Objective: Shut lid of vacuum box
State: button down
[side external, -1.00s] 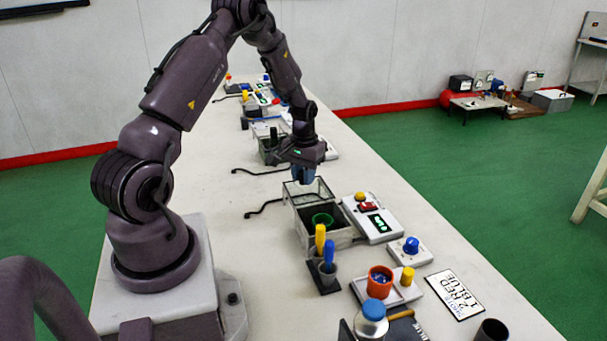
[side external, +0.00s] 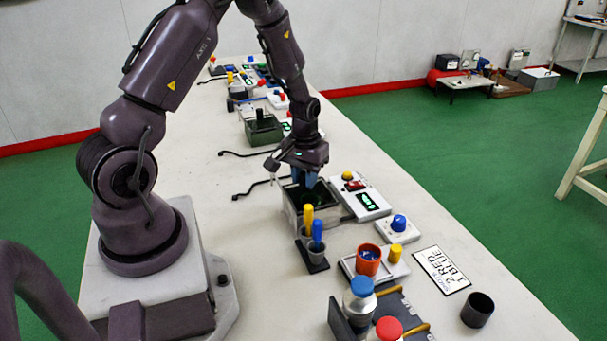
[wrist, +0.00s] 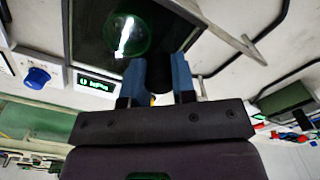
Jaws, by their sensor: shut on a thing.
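The vacuum box (side external: 291,214) is a grey-walled box on the bench, with a dark inside. In the wrist view a round green-rimmed mould (wrist: 127,35) shows in it, with a bright glare streak over it. My gripper (side external: 306,181) is low over the box's far part, pointing down. Its two blue fingers (wrist: 157,78) are shut on a dark piece between them, which looks like part of the lid. The clear lid no longer stands upright in the side view. My gripper hides much of it, so its exact angle cannot be told.
A control unit with a green display (side external: 366,200) stands right beside the box. A holder with yellow and blue-handled tools (side external: 317,235) stands in front. An orange cup (side external: 368,260) and a blue-capped jar (side external: 360,298) are nearer. A black cable (side external: 250,154) lies to the left.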

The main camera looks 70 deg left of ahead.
jog(key=c, duration=1.1)
grip_release()
jog(key=shift+d, duration=0.4)
jog(key=shift+o, duration=0.8)
jog(key=shift+a, duration=0.1)
jog(key=shift+r, duration=0.1)
notch_tip(320, 180, up, 13)
jog(key=s+d+r+m+t, duration=0.2)
jog(key=s+d+r+m, duration=0.2)
jog(key=s+d+r, duration=0.2)
jog(key=s+d+r+m+t, duration=0.3)
jog(key=s+d+r, duration=0.4)
jog(key=d+r, duration=0.2)
jog(key=shift+d+m+t, duration=0.3)
jog(key=shift+d+m, duration=0.1)
jog(key=shift+d, duration=0.85)
